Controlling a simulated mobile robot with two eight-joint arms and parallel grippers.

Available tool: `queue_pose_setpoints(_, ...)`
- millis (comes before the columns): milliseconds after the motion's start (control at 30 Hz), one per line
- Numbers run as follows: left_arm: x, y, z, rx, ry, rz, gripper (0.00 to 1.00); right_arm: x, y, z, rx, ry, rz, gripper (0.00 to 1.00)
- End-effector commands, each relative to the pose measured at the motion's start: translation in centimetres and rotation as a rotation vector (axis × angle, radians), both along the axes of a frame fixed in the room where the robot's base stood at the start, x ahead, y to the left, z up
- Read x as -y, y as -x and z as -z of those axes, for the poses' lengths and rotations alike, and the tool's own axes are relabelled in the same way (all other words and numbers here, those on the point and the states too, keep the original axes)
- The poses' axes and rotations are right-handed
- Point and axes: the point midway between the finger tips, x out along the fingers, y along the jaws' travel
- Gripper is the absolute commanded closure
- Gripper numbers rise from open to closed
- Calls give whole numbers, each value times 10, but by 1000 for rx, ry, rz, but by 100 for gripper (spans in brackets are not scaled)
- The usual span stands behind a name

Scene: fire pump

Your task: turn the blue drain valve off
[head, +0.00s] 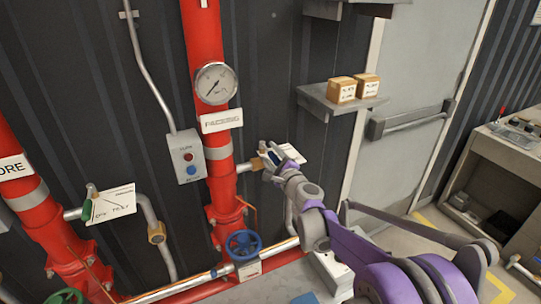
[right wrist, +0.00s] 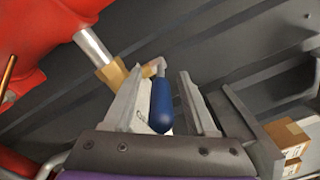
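The blue drain valve's lever handle (right wrist: 161,105) shows in the right wrist view, with a brass fitting (right wrist: 112,73) on a short pipe from the red riser behind it. My right gripper (right wrist: 168,100) is open, with its fingers on either side of the blue handle. The handle lies nearer the left finger, and a gap shows on its right. In the head view my right gripper (head: 267,158) is at the valve beside the red pipe and covers most of it. My left gripper is not in view.
A pressure gauge (head: 215,83) and a grey button box (head: 187,157) are on or beside the red pipe (head: 222,195). A blue handwheel (head: 243,245) sits lower down. A green-handled valve (head: 88,208) is at left. A shelf (head: 330,103) with two small boxes is at right.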

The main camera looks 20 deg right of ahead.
Motion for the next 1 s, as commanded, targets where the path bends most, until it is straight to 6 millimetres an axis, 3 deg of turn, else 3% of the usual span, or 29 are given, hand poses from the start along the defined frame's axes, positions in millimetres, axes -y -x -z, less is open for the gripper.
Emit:
queue_pose_setpoints(267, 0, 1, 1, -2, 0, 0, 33, 1, 10, 0, -1, 0, 1, 43)
queue_pose_setpoints(700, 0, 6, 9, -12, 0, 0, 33, 9, 91, 1, -1, 0, 2, 43)
queue_pose_setpoints(1000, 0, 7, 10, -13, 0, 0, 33, 10, 108, 0, 0, 0, 0, 43)
